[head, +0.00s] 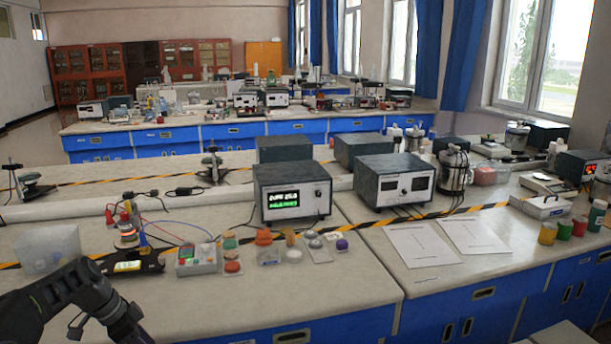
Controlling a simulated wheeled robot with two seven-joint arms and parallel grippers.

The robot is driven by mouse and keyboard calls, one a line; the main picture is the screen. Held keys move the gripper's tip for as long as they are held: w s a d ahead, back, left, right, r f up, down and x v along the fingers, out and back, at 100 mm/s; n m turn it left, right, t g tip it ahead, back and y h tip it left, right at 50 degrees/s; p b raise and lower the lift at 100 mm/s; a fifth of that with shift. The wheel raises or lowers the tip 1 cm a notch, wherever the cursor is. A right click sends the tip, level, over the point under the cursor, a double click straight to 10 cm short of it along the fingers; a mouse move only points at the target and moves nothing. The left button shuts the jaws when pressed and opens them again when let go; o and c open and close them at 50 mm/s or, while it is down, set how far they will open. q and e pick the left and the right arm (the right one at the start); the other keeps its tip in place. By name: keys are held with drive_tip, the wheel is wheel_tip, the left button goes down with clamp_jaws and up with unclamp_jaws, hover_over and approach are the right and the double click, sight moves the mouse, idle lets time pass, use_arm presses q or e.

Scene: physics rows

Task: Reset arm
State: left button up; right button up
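My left arm (62,294) comes in from the left in the head view. It is dark, bends near the front edge of the lab bench (340,290), and points down to the bottom edge of the picture. Its gripper fingers are cut off below the frame, so I cannot see whether they hold anything. My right arm and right gripper do not show anywhere in the view.
A clear plastic bin (50,250) and a small apparatus with wires (130,262) stand close to my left arm. A grey meter with green digits (292,192) and another meter (394,181) stand farther back. Paper sheets (422,245) lie right. The front middle bench is bare.

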use_arm(q)
drive_tip(key=s+d+f+n+g, duration=0.1)
drive_tip(key=s+d+f+n, duration=0.25)
drive_tip(key=d+f, duration=0.7)
drive_tip(key=s+d+f+n, duration=0.2)
drive_tip(key=s+d+f, duration=0.2)
drive_tip(key=d+f, duration=0.65)
drive_tip(key=s+d+f+n, duration=0.3)
drive_tip(key=s+d, duration=0.3)
drive_tip(key=s, duration=0.5)
drive_tip(key=s+d+f+n, duration=0.3)
drive_tip(key=s+d, duration=0.4)
drive_tip(key=s, duration=0.3)
drive_tip(key=shift+s+f+g, duration=0.3)
drive_tip(key=shift+s+f, duration=0.1)
drive_tip(key=shift+f, duration=0.1)
